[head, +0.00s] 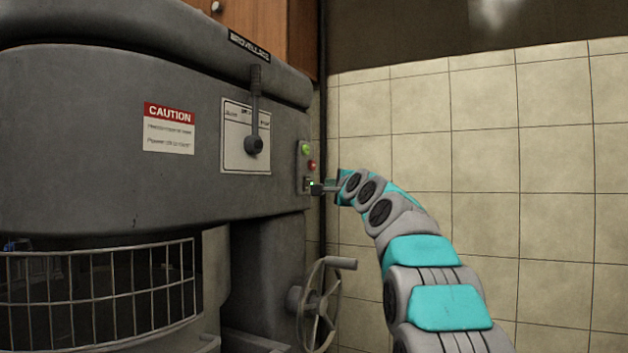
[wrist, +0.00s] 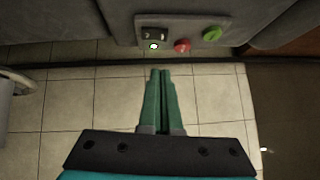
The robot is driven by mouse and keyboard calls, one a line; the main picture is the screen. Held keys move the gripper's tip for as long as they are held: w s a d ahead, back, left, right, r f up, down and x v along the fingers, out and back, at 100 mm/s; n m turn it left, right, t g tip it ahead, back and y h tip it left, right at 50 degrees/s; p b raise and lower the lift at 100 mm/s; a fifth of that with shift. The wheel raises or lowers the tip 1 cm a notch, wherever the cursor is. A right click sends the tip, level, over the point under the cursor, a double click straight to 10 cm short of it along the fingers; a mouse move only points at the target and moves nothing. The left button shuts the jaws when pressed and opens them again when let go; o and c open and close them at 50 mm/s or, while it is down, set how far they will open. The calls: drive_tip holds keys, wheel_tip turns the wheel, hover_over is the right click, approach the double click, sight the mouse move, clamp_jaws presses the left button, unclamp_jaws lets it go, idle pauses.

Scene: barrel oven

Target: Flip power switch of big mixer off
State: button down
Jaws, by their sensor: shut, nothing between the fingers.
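The big mixer (head: 100,100) is a large grey machine filling the left of the head view. In the wrist view the fingertips (wrist: 160,71) lie just below the panel; contact cannot be told.
A lever (head: 254,115) stands out from the mixer's front. A handwheel (head: 322,305) with a crank sticks out below the panel. A wire bowl guard (head: 95,295) is at lower left. A tiled wall (head: 500,150) is behind my arm.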

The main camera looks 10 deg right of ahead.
sight(309, 180)
drive_tip(key=shift+w+a+r+p, duration=0.1)
drive_tip(key=shift+w+a+p, duration=0.45)
drive_tip(key=shift+w, duration=0.3)
drive_tip(key=shift+w+a+r+p, duration=0.1)
drive_tip(key=shift+w+a+p, duration=0.3)
drive_tip(key=shift+w+a, duration=0.4)
drive_tip(key=shift+w+a+r+p, duration=0.1)
drive_tip(key=shift+w+a+p, duration=0.4)
drive_tip(key=shift+w, duration=0.45)
drive_tip(key=r+p, duration=0.1)
drive_tip(key=p, duration=0.1)
drive_tip(key=shift+a+p, duration=0.2)
drive_tip(key=shift+p, duration=0.1)
drive_tip(key=shift+w+f+b, duration=0.1)
drive_tip(key=shift+f+b, duration=0.3)
drive_tip(key=shift+d, duration=0.15)
